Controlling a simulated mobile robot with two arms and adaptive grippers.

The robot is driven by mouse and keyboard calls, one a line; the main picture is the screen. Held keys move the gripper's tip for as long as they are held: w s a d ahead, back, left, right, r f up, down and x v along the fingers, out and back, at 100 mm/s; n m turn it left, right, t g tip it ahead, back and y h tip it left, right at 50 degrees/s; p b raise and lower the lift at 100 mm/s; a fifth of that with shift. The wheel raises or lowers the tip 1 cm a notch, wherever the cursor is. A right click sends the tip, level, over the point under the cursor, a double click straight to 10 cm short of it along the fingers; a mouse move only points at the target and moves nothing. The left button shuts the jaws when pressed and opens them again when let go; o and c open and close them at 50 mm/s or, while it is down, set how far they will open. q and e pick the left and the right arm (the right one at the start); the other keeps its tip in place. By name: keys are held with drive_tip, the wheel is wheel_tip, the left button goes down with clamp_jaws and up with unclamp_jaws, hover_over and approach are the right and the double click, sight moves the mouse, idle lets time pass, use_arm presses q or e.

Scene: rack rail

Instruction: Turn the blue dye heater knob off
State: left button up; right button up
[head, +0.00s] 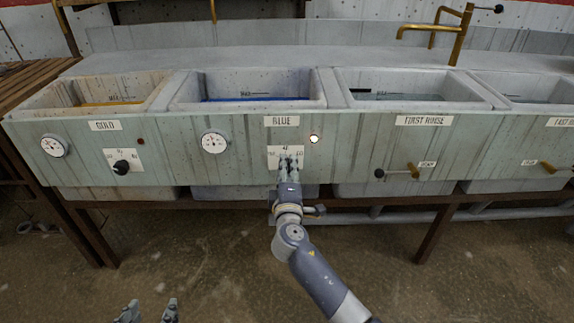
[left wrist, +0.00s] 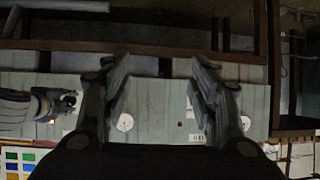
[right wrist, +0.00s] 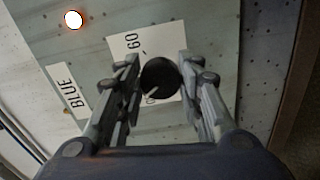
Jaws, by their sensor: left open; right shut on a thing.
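The blue dye heater knob is a round black knob (right wrist: 160,78) on a white plate (head: 276,158) below the BLUE label (head: 282,121). My right gripper (head: 289,163) is shut on it, one finger on each side in the right wrist view (right wrist: 160,85). In that view "60" shows above the knob, and a pale notch shows at the knob's lower left; the rest of the scale is partly hidden. The round indicator light (head: 314,139) beside the label glows bright; it also shows in the right wrist view (right wrist: 73,20). My left gripper (head: 146,312) is open and empty, low at the front left.
The blue basin (head: 247,106) is behind the panel. To the left are a dial (head: 215,142) and the gold heater knob (head: 121,167) with a dark red light (head: 141,141). To the right is a rinse tap lever (head: 398,171). Floor in front is clear.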

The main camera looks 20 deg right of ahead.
use_arm(q)
drive_tip(key=s+a+f+g+y+p, duration=0.1)
drive_tip(key=s+a+f+g, duration=0.1)
drive_tip(key=s, duration=0.4)
drive_tip(key=s+a+f+g+y+p, duration=0.1)
drive_tip(key=s+a+f+g, duration=0.1)
drive_tip(key=s+f+g, duration=0.3)
drive_tip(key=s, duration=0.2)
drive_tip(key=shift+s+a+g+p, duration=0.3)
drive_tip(key=shift+g, duration=0.1)
use_arm(e)
drive_tip(key=n, duration=0.5)
drive_tip(key=shift+f, duration=0.1)
drive_tip(key=o, duration=1.1)
drive_tip(key=shift+c, duration=0.2)
drive_tip(key=shift+s+a, duration=0.1)
drive_tip(key=shift+s, duration=0.05)
drive_tip(key=v, duration=1.1)
drive_tip(key=shift+s, duration=0.35)
drive_tip(key=shift+a, duration=0.1)
